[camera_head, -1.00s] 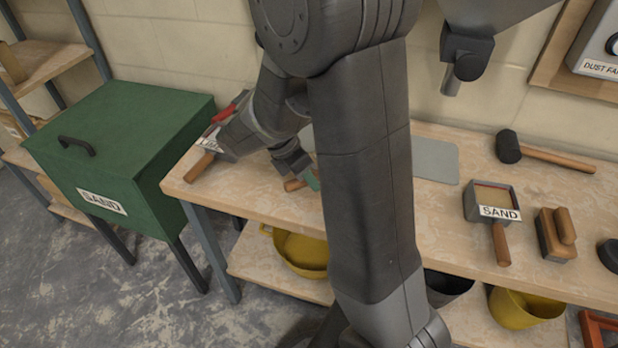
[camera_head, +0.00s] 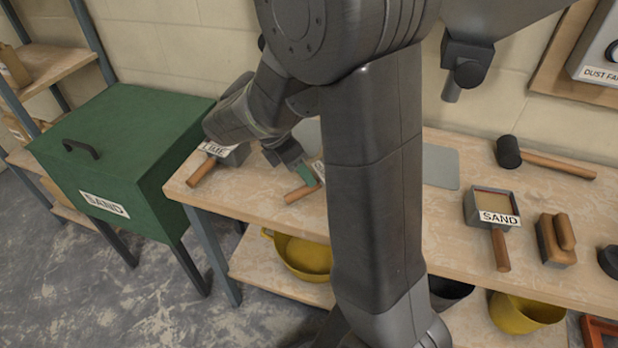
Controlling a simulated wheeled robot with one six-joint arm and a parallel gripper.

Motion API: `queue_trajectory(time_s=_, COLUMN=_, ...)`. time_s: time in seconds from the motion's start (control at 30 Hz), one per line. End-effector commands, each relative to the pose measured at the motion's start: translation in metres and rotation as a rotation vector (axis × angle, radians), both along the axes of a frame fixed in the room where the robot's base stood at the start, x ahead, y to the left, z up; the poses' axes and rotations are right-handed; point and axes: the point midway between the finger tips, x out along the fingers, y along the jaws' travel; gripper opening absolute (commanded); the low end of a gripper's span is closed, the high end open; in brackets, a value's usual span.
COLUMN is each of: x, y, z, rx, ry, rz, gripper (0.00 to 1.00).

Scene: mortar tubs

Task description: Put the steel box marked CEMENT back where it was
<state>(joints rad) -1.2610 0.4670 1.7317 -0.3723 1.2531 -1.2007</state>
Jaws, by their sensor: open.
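My gripper (camera_head: 303,174) is low over the left part of the workbench, mostly hidden by my own arm. Its green-tipped finger is close to a wooden handle (camera_head: 302,193); I cannot tell whether they touch. The jaws are open. The box belonging to that handle is almost wholly hidden behind my arm, with only a sliver of a pale label showing. Left of it, a steel box (camera_head: 236,157) with a wooden handle lies near the bench's left end, its label partly covered. I cannot read CEMENT on any label.
A steel box marked SAND (camera_head: 492,205) sits on the right of the workbench (camera_head: 440,215). A mallet (camera_head: 545,160), a wooden float (camera_head: 556,240) and a grey plate (camera_head: 440,167) lie around it. A green SAND bin (camera_head: 120,150) stands left. Yellow tubs (camera_head: 300,255) are below.

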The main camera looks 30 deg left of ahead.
Motion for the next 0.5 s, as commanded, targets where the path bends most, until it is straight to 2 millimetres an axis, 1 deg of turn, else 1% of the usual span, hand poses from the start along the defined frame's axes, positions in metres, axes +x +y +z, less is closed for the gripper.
queue_trajectory(time_s=0.03, x=-0.003, y=0.006, z=0.014, rx=0.004, ry=-0.001, rz=0.003, gripper=0.44)
queue_trajectory(time_s=0.2, x=-0.012, y=0.018, z=0.043, rx=0.003, ry=0.0, rz=0.001, gripper=0.44)
queue_trajectory(time_s=0.33, x=-0.016, y=0.023, z=0.059, rx=0.002, ry=0.0, rz=0.0, gripper=0.44)
queue_trajectory(time_s=0.5, x=-0.018, y=0.027, z=0.067, rx=0.002, ry=0.0, rz=-0.001, gripper=0.44)
